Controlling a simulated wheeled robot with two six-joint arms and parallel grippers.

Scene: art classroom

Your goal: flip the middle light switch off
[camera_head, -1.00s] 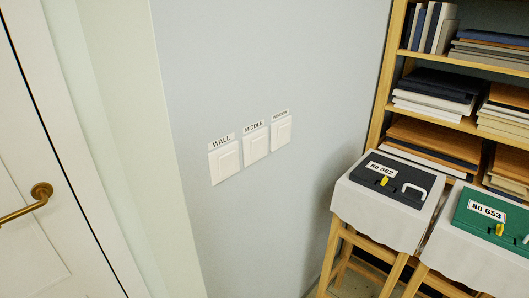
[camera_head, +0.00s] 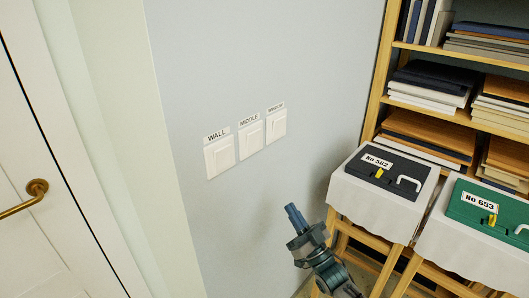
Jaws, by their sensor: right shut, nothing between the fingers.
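Three white light switches are on the grey-blue wall in a row that rises to the right. The middle switch (camera_head: 251,137), under a label reading MIDDLE, sits between the WALL switch (camera_head: 220,157) and the right-hand switch (camera_head: 276,127), whose small label looks like WINDOW. Whether each rocker is on or off is too small to tell. My right gripper (camera_head: 291,210) is below and a little right of the switches, apart from them. Its fingers are shut and empty, pointing up. My left gripper is not in view.
A white door with a brass handle (camera_head: 24,198) is at the left. At the right, cloth-covered stools hold a dark case (camera_head: 390,177) and a green case (camera_head: 490,211). A wooden shelf (camera_head: 431,50) of books and boards stands behind. The wall around the switches is clear.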

